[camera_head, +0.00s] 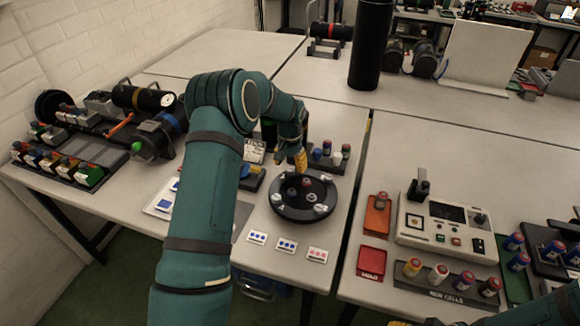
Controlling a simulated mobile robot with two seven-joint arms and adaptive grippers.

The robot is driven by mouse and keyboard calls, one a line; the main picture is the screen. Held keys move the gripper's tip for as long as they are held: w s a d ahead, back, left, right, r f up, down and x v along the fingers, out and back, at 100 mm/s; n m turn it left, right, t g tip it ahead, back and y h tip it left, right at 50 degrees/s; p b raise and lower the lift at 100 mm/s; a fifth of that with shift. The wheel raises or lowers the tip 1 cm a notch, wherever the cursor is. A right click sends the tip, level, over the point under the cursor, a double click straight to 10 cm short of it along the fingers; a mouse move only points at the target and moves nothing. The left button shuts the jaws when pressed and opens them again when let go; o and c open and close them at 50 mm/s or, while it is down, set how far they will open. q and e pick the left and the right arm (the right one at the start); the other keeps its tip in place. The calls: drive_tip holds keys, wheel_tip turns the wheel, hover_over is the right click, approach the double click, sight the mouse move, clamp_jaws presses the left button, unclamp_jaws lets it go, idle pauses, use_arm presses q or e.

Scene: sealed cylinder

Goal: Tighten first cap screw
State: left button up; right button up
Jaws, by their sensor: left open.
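A round black plate (290,210) lies near the front of the left table. Small pale and dark round parts sit on it, with a reddish-brown knob (306,182) near its back middle. I cannot tell which part is the first cap screw. My left arm reaches in from the bottom, and its left gripper (301,163) with yellow fingertips points down over the back edge of the plate. The left gripper is open; whether it touches the knob is unclear. My right gripper (402,323) shows only as a yellow-tipped sliver at the bottom edge, mostly cut off.
A tall black cylinder (371,45) stands behind. A rack of small coloured pieces (328,157) sits just behind the plate. Three cards (287,245) lie in front. A white control box (446,222) and a cell rack (447,288) are at right. A table gap runs right of the plate.

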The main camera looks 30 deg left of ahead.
sight(290, 169)
use_arm(q)
wheel_tip(290, 169, up, 11)
drive_tip(key=shift+f, duration=0.2)
drive_tip(key=shift+r, duration=0.1)
idle(0.5)
